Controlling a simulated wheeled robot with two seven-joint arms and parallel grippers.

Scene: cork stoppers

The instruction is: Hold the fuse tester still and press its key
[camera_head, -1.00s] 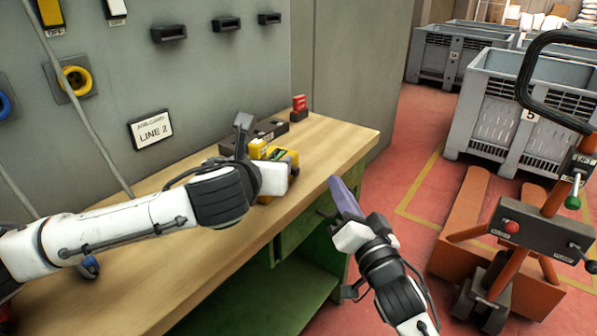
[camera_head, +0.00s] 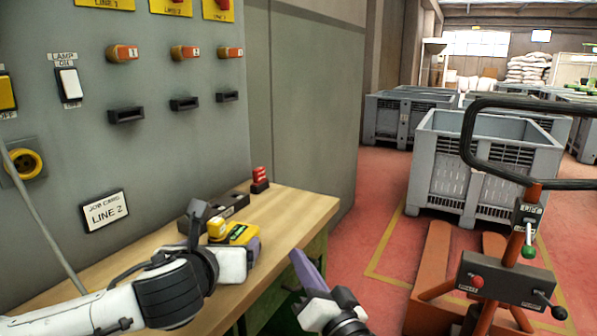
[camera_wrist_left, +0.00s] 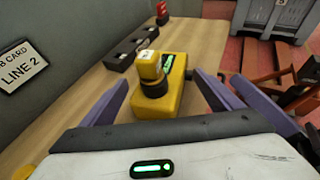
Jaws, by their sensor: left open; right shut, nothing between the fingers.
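The yellow fuse tester (camera_head: 243,233) lies on the wooden bench, partly hidden by my left gripper (camera_head: 250,250). In the left wrist view the tester (camera_wrist_left: 174,98) has a green strip on its top and a yellow block on a dark base (camera_wrist_left: 153,78) at its left side. My left gripper's purple fingers (camera_wrist_left: 163,85) are open, one on each side of the tester; I cannot tell whether they touch it. I cannot make out the key for certain. My right gripper (camera_head: 302,265) is shut and empty, beyond the bench's right edge, apart from the tester.
A dark box (camera_head: 225,207) and a red-topped block (camera_head: 260,179) stand behind the tester. A grey panel with switches rises behind the bench (camera_head: 305,205). An orange pallet truck (camera_head: 500,280) and a grey crate (camera_head: 480,170) stand on the red floor to the right.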

